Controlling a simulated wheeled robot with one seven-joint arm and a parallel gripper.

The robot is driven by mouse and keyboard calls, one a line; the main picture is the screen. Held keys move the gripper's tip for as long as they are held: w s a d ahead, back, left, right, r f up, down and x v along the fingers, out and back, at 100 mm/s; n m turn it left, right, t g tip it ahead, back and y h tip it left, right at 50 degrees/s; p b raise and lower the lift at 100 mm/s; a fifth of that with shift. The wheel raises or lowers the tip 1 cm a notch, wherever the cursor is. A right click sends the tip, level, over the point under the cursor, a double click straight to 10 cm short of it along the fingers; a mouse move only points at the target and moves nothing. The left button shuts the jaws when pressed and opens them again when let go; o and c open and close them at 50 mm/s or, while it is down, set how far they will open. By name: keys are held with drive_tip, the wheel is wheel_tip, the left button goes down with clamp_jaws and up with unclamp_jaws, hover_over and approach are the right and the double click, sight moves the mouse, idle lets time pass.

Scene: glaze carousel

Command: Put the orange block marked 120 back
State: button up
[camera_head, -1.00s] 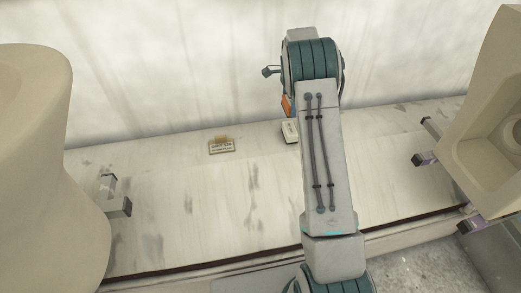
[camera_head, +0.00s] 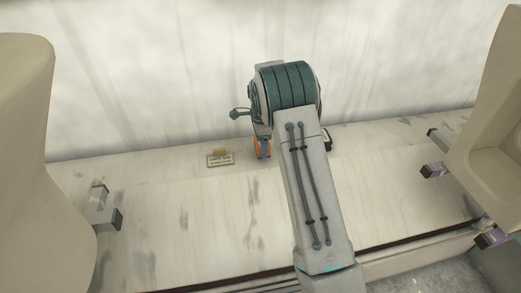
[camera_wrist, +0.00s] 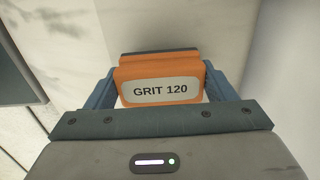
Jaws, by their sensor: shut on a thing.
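The orange block (camera_wrist: 160,67) fills the middle of the wrist view, its pale label reading GRIT 120. My gripper (camera_wrist: 160,84) is shut on it, with a blue finger at each side. In the head view the orange block (camera_head: 263,148) shows as a small patch under the left side of my wrist, low over the pale ledge (camera_head: 215,205) near the back wall. My arm hides most of my gripper there. I cannot tell whether the block touches the ledge.
A small tan placard (camera_head: 220,159) stands on the ledge left of the block. A small pale, dark-edged thing (camera_head: 327,137) shows partly right of my arm. Large beige forms stand left (camera_head: 45,170) and right (camera_head: 490,140), with grey brackets near them. The ledge's left middle is clear.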

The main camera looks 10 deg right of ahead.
drive_tip(key=shift+f, duration=1.05)
drive_tip(key=shift+f, duration=0.2)
drive_tip(key=o, duration=0.9)
drive_tip(key=shift+o, duration=0.2)
